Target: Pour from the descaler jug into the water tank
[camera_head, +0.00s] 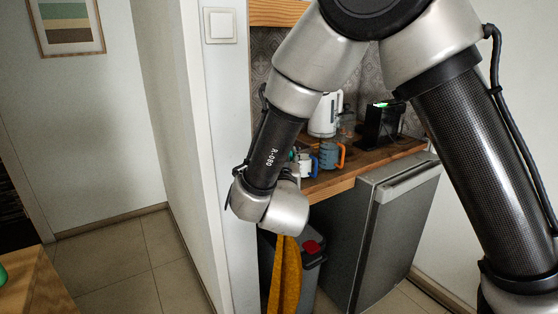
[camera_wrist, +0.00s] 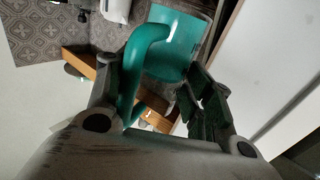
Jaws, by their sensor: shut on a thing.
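The descaler jug is teal green, and its body (camera_wrist: 180,52) and thick curved handle (camera_wrist: 130,70) show in the wrist view. My gripper (camera_wrist: 155,78) is shut on the jug at its handle, one finger on each side; the exact contact is partly hidden. In the head view my wrist covers most of the gripper, and only a sliver of green shows beside it. A black machine (camera_head: 383,127) stands at the back right of the wooden counter. A clear container (camera_head: 347,121) stands left of it; I cannot tell whether this is the water tank.
A white kettle (camera_head: 325,115) stands at the back of the counter (camera_head: 385,157). A blue mug with orange handle (camera_head: 328,156) and a pale mug (camera_head: 307,164) stand near its front. Below are a grey fridge (camera_head: 392,235), a bin (camera_head: 309,262) and a yellow towel (camera_head: 287,278). A wall edge bounds the left.

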